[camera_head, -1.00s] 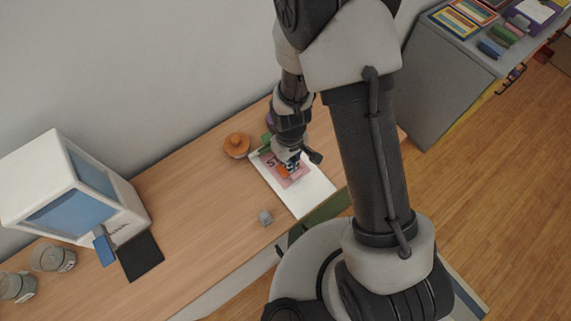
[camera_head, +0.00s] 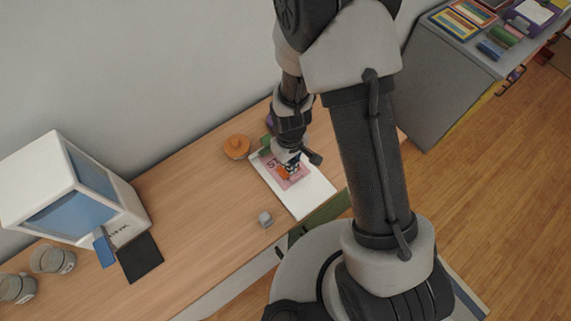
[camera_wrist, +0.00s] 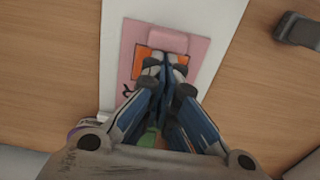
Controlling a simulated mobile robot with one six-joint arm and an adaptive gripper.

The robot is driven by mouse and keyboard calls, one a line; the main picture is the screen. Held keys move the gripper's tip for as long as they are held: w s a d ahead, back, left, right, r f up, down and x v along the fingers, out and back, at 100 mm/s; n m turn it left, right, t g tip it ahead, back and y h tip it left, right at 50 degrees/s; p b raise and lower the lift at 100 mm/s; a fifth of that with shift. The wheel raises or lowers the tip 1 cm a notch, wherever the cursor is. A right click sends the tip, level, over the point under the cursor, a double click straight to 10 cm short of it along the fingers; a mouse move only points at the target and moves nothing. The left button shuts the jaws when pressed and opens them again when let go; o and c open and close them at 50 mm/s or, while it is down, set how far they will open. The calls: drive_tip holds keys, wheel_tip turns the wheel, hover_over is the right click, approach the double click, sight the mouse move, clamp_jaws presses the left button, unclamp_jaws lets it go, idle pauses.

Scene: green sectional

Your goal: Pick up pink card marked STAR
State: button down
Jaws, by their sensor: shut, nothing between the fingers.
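The pink card (camera_head: 299,177) lies on a white sheet or board (camera_head: 314,197) on the wooden table; the letters "ST" show on it, and the rest is hidden by my gripper. In the wrist view the card (camera_wrist: 201,52) has an orange square and a raised pink block (camera_wrist: 168,40) near its edge. My gripper (camera_wrist: 165,62) is shut and empty, its fingertips over the orange square just beside the pink block. I cannot tell whether the tips touch the card. In the head view my gripper (camera_head: 291,172) hangs down over the card.
An orange round lidded object (camera_head: 237,146) stands left of the white board. A small grey cube (camera_head: 265,219) sits near the table's front edge. A white box with blue panels (camera_head: 75,190), a black pad (camera_head: 140,257) and jars (camera_head: 52,259) are at the left. The table between is clear.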

sight(299, 183)
drive_tip(key=shift+f+b, duration=0.8)
drive_tip(key=shift+f, duration=0.2)
drive_tip(key=shift+r, duration=0.3)
idle(0.4)
drive_tip(key=shift+s+d, duration=0.1)
drive_tip(key=shift+s+d, duration=0.65)
drive_tip(key=shift+s, duration=0.3)
drive_tip(key=shift+s+d, duration=0.6)
drive_tip(key=shift+s, duration=0.35)
drive_tip(key=shift+w+a+r+p, duration=0.1)
drive_tip(key=shift+w+r+p, duration=0.05)
drive_tip(key=shift+r+p, duration=1.45)
drive_tip(key=shift+w+a+r+p, duration=0.15)
drive_tip(key=shift+r+p, duration=0.9)
drive_tip(key=shift+r, duration=0.9)
drive_tip(key=shift+d, duration=0.1)
